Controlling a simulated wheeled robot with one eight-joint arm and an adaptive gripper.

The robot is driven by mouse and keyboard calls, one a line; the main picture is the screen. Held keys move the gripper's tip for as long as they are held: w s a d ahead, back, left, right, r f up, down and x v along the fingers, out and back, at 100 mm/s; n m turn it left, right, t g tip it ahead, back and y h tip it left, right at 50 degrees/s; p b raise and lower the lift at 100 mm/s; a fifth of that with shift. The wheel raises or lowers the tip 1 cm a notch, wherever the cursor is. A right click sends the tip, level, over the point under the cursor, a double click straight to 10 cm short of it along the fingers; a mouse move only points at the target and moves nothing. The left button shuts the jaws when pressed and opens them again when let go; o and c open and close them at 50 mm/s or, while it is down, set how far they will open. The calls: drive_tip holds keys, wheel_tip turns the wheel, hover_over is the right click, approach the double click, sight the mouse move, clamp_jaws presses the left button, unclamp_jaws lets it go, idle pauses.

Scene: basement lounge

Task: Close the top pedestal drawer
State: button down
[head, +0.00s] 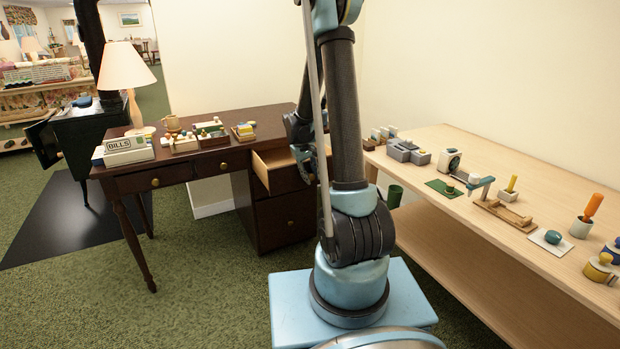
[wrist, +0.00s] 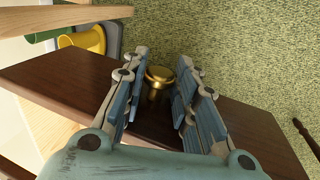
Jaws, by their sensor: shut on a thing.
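The top pedestal drawer (head: 262,170) of the dark wooden desk stands open in the head view. Its pale side and inside show, and my arm covers part of it. In the wrist view the dark drawer front (wrist: 60,80) runs diagonally across the picture, with a round brass knob (wrist: 159,74) on it. My gripper (wrist: 163,85) has its two fingers on either side of the knob and is shut on it.
A yellow object (wrist: 93,40) and grey and green items show beyond the drawer front in the wrist view. The desk top (head: 215,152) holds a lamp, a bills box and small trays. A light wooden table (head: 480,215) with several objects stands right of my arm.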

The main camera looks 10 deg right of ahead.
drive_tip(key=w+a, duration=0.2)
drive_tip(key=w, duration=0.4)
drive_tip(key=w+a, duration=0.2)
drive_tip(key=w, duration=0.5)
drive_tip(key=w+a, duration=0.2)
drive_tip(key=w, duration=0.4)
drive_tip(key=shift+w+a, duration=0.2)
drive_tip(key=shift+a, duration=0.05)
drive_tip(key=c, duration=1.3)
unclamp_jaws()
drive_tip(key=v, duration=1.1)
drive_tip(key=shift+r, duration=0.4)
